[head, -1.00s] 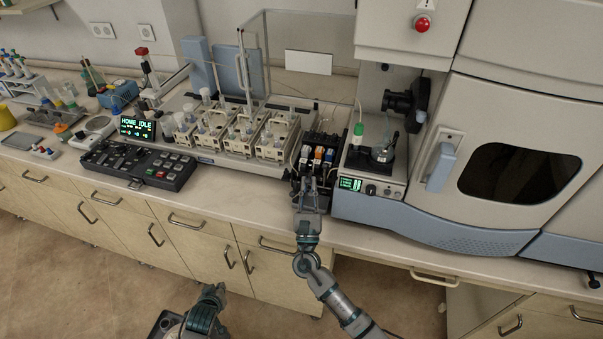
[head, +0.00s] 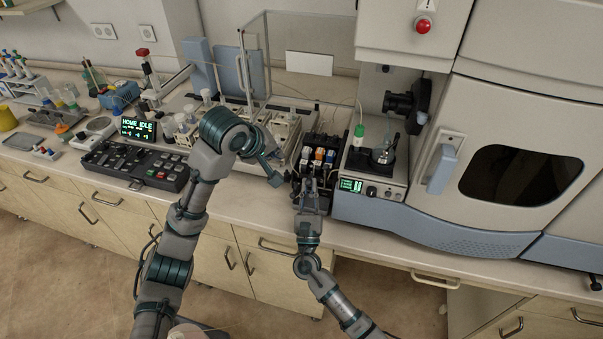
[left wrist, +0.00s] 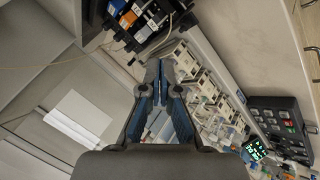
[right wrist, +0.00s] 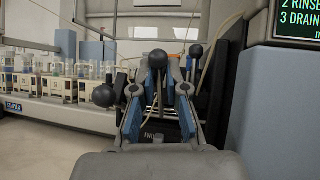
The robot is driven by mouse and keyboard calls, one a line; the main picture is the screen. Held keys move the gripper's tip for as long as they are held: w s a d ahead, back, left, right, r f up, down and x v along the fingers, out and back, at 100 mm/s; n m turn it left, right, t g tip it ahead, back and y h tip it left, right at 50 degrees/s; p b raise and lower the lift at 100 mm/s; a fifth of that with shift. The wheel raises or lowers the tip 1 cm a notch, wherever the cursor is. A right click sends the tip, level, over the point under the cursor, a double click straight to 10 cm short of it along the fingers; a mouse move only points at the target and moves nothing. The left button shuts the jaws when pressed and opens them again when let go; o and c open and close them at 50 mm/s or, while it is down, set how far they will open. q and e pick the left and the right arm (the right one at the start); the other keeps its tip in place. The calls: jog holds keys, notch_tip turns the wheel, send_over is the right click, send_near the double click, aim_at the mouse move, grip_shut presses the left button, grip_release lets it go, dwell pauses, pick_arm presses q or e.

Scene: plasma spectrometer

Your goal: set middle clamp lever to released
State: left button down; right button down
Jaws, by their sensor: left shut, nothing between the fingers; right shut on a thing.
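The pump block (head: 318,155) with coloured cartridges stands between the autosampler racks and the spectrometer. In the right wrist view three clamp levers end in black ball knobs. The left knob (right wrist: 104,96) sits lower than the middle lever's knob (right wrist: 158,60) and the right knob (right wrist: 196,51). My right gripper (head: 309,181) is at the front of the pump, its fingers shut around the middle lever, below its knob. My left gripper (head: 274,177) is shut and empty, left of the pump; its closed fingertips show in the left wrist view (left wrist: 159,66).
Racks with bottles (head: 283,128) lie beyond my left arm, which hides part of them. A black keypad (head: 138,165) is at the left. The spectrometer's blue-fronted body (head: 430,220) stands close on the pump's right.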

pick_arm(q)
jog(key=w+d+f, duration=0.1)
jog(key=d+f, duration=0.5)
jog(key=f, duration=0.2)
jog(key=shift+w+d+f, duration=0.15)
jog(key=shift+w+f, duration=0.1)
jog(key=shift+f, duration=0.1)
